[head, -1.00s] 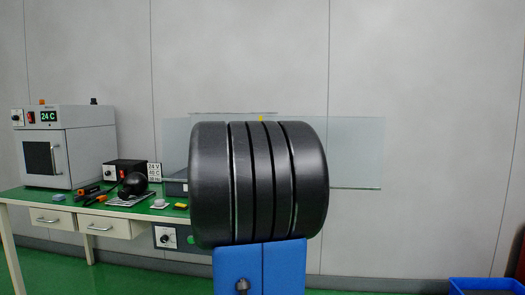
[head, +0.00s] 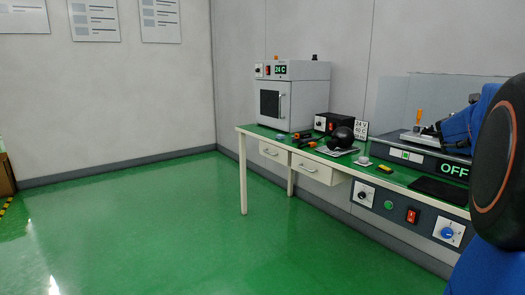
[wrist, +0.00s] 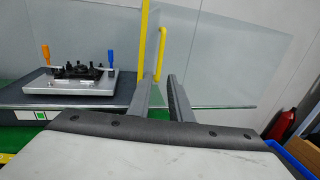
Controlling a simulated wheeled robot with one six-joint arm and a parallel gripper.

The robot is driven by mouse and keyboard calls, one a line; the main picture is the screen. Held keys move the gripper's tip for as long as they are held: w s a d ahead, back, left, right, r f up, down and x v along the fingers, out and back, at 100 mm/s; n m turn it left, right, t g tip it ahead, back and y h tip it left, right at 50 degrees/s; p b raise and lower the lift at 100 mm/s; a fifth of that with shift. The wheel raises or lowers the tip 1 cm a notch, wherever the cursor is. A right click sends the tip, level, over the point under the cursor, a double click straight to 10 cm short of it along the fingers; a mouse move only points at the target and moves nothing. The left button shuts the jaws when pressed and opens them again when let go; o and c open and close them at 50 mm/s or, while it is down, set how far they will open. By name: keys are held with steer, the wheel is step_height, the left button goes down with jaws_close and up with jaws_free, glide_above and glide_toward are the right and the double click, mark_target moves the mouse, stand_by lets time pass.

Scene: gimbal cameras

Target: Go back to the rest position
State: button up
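My gripper (wrist: 162,98) shows in the wrist view, with its two grey fingers pointing up and away and a gap between them. Nothing is held between the fingers. Beyond them are a clear panel and a yellow bent bar (wrist: 161,52). In the head view my blue and black arm fills the right edge, and I cannot make out the gripper's fingers there.
A bench (head: 262,131) carries an oven (head: 290,98), tools and a unit reading OFF (head: 454,169). In the wrist view a metal plate (wrist: 68,86) bears a black fixture. A blue bin (wrist: 290,160) and red extinguisher (wrist: 283,122) are at right. Green floor at left is clear.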

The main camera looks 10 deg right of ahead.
steer(key=s+a+f+m+y, duration=0.4)
steer(key=a+f, duration=0.7)
steer(key=a, duration=0.7)
steer(key=s+a+f+m+t+y, duration=0.1)
steer(key=s+a+f+m+y, duration=0.3)
steer(key=a, duration=1.5)
steer(key=s+a+f+m+y, duration=0.5)
steer(key=a+f+m+y, duration=0.4)
steer(key=a+f, duration=0.8)
steer(key=a+m, duration=0.1)
steer(key=m, duration=0.2)
steer(key=shift+a+f+y, duration=0.3)
steer(key=shift+a+f, duration=0.1)
